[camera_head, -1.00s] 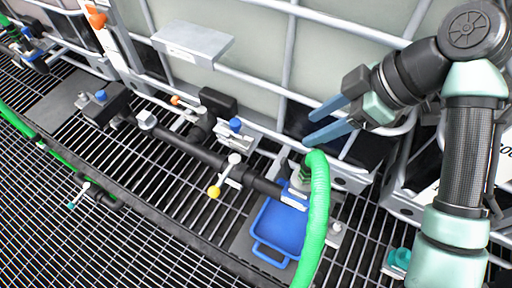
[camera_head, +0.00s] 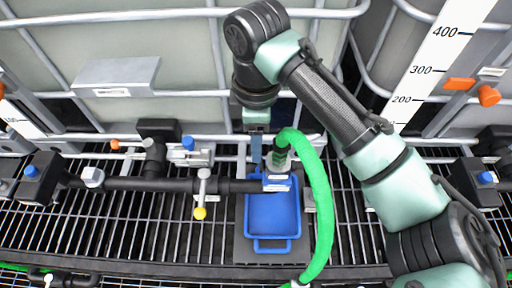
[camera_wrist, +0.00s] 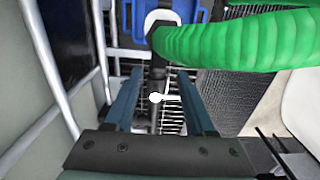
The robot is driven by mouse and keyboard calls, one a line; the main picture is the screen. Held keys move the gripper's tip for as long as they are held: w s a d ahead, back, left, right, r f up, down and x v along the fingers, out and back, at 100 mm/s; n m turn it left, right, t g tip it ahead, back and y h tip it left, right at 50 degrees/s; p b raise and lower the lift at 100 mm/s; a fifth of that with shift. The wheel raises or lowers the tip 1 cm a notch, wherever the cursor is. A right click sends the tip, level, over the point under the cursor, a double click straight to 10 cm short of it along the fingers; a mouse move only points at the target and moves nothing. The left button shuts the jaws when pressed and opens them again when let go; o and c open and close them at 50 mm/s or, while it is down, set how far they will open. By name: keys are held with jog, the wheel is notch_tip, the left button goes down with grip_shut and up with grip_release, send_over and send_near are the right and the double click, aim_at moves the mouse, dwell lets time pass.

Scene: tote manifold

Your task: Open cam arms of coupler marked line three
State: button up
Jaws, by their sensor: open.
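The green hose (camera_head: 318,190) arches down to a coupler (camera_head: 281,160) at the right end of the black pipe. A small white label (camera_head: 277,183) sits by it; its writing is too small to read. I cannot make out the cam arms. My gripper (camera_head: 256,166) points down just left of the coupler, in front of the tank; contact cannot be told. The green hose (camera_wrist: 235,38) crosses the upper right there, close to the right finger.
A blue tray (camera_head: 272,243) lies under the coupler on the grating. The black pipe (camera_head: 130,184) runs left with a yellow-tipped valve handle (camera_head: 200,211). Caged tanks (camera_head: 170,45) stand behind. A silver plate (camera_head: 117,74) juts from the left tank.

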jog(key=shift+f, duration=2.25)
jog(key=shift+c, duration=0.2)
grip_shut()
